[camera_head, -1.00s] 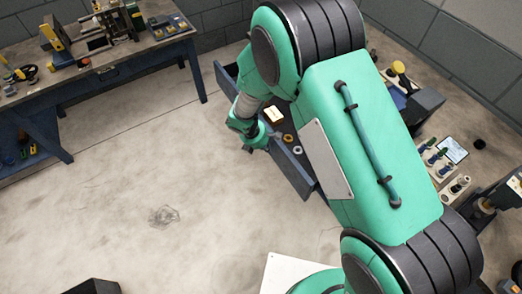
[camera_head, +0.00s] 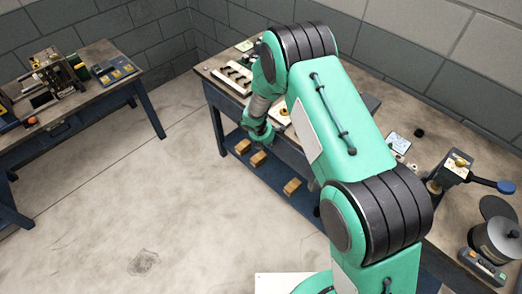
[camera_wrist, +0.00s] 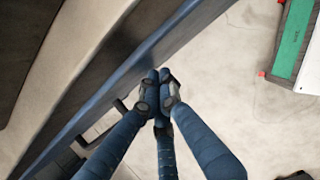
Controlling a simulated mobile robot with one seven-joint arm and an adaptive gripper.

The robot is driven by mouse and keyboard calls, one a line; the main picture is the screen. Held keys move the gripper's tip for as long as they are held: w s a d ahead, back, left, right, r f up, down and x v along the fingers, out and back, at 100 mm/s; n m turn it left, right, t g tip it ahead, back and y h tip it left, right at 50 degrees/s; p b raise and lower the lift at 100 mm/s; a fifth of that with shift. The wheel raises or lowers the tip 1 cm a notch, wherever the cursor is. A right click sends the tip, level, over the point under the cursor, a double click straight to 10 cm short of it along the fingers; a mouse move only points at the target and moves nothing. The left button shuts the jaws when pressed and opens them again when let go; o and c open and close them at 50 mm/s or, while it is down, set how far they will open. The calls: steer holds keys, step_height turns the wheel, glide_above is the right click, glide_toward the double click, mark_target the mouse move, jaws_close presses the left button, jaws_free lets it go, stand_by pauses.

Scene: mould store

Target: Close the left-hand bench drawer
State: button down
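In the head view, no drawer visibly stands out from the front of the workbench (camera_head: 214,104), though my arm hides part of that front. In the wrist view, a long blue edge, seemingly the drawer front (camera_wrist: 184,38), runs diagonally beside the pale bench top edge. I cannot tell whether a narrow gap remains behind it. My gripper (camera_wrist: 160,78) has its fingertips together at or very near this blue front, with nothing visible between them. In the head view my gripper (camera_head: 258,137) is low at the bench front.
Wooden blocks (camera_head: 292,187) lie on the bench's lower shelf. A second bench (camera_head: 95,97) with tools stands at left. A vice-like device (camera_head: 452,168) and a grey pot (camera_head: 495,240) sit on the right part of the bench top. The floor between the benches is clear.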

steer(key=shift+w+d, duration=0.65)
steer(key=s+a+r+p, duration=0.1)
steer(key=s+a+r, duration=0.4)
steer(key=r, duration=0.4)
steer(key=shift+s+a+r+p, duration=0.15)
steer(key=shift+s+a+p, duration=0.1)
steer(key=shift+a+p, duration=0.1)
steer(key=shift+d+r, duration=0.1)
stand_by(0.6)
